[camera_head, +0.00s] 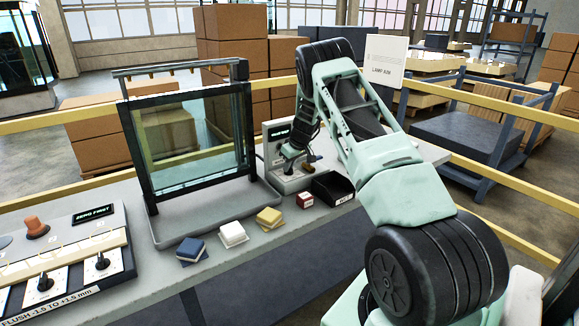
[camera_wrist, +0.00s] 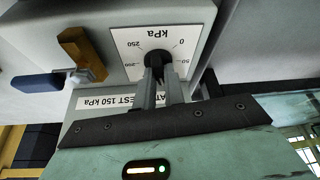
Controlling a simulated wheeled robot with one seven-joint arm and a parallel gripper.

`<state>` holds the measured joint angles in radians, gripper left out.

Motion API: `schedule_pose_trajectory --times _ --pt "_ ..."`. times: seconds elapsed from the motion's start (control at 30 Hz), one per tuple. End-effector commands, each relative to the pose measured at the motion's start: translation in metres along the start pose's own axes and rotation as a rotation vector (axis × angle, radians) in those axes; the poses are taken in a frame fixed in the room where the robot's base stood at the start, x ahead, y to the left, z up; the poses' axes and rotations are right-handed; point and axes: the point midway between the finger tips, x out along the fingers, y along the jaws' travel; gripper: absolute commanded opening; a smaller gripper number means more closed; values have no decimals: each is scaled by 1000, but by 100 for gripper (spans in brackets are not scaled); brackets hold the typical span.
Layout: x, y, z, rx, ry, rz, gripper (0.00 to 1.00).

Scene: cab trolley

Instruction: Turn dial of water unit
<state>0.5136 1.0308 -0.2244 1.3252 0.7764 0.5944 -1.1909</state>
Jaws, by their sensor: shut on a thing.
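The water unit (camera_head: 275,142) is a light grey box on the bench, right of the glass pane, partly hidden by my arm. In the wrist view its white dial plate (camera_wrist: 190,42) is marked kPa, with 0, 50, 200 and 250 readable. The black dial knob (camera_wrist: 157,58) is at the plate's middle. My gripper (camera_wrist: 161,72) is shut on the knob, one finger on each side. The fingers hide the lower part of the plate and part of a label (camera_wrist: 95,102) ending in "150 kPa". The knob's pointer direction cannot be told.
A brown-orange handle (camera_wrist: 82,50) and a blue handle (camera_wrist: 38,82) stick out left of the dial. A black bin (camera_head: 333,188) and a red box (camera_head: 305,200) stand close by on the bench. The framed glass pane (camera_head: 190,140) stands to the left.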

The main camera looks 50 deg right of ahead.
Motion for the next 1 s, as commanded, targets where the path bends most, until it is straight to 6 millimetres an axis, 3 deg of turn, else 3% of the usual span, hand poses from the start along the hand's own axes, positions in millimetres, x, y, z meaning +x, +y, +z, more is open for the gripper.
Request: schedule_pose_trajectory --times 1.0 --pt "-1 -4 -3 821 0 348 0"
